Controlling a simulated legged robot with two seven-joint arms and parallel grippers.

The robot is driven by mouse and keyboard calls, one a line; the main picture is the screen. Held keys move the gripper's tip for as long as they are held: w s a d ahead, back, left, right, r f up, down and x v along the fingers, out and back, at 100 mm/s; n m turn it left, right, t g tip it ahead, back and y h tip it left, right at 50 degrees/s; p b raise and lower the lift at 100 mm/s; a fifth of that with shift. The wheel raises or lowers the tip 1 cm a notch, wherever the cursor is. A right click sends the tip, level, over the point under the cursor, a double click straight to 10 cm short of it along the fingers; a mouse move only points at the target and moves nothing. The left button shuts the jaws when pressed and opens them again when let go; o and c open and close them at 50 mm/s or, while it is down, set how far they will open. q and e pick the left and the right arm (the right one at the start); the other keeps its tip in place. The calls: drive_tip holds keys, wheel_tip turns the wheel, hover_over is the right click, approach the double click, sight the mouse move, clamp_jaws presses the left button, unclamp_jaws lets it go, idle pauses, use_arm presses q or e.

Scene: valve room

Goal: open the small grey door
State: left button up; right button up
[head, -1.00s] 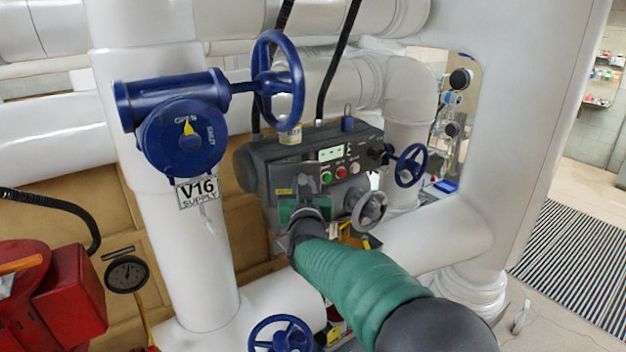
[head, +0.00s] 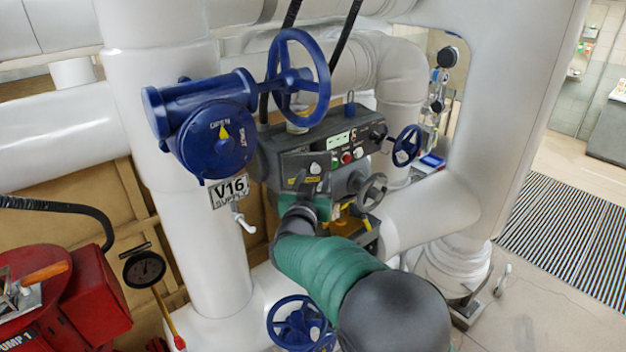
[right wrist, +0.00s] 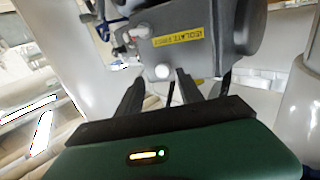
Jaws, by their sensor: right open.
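The small grey door (head: 300,162) appears to be the left front face of the dark grey control box. In the right wrist view the grey face (right wrist: 200,50) carries a yellow "ISOLATE FIRST" label (right wrist: 179,39) and a pale round knob (right wrist: 162,71). I cannot tell whether the door is shut flush. My right gripper (head: 301,183) is in front of this face, its fingers partly hidden by its own green body. In the wrist view the right gripper (right wrist: 158,84) is open and empty, with its fingertips either side of the knob's line. My left gripper is not in view.
A grey handwheel (head: 371,192) and a small blue one (head: 406,146) are close on the right. White pipes surround the box. A red pump (head: 75,300) stands at lower left.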

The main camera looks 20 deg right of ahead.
drive_tip(key=shift+a, duration=0.1)
drive_tip(key=shift+s+a+f, duration=0.1)
drive_tip(key=shift+s+a, duration=0.1)
drive_tip(key=shift+a, duration=0.15)
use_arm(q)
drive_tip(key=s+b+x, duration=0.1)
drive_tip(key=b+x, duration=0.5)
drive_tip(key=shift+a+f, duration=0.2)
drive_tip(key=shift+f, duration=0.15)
use_arm(e)
drive_tip(key=v, duration=1.6)
drive_tip(key=shift+d, duration=0.35)
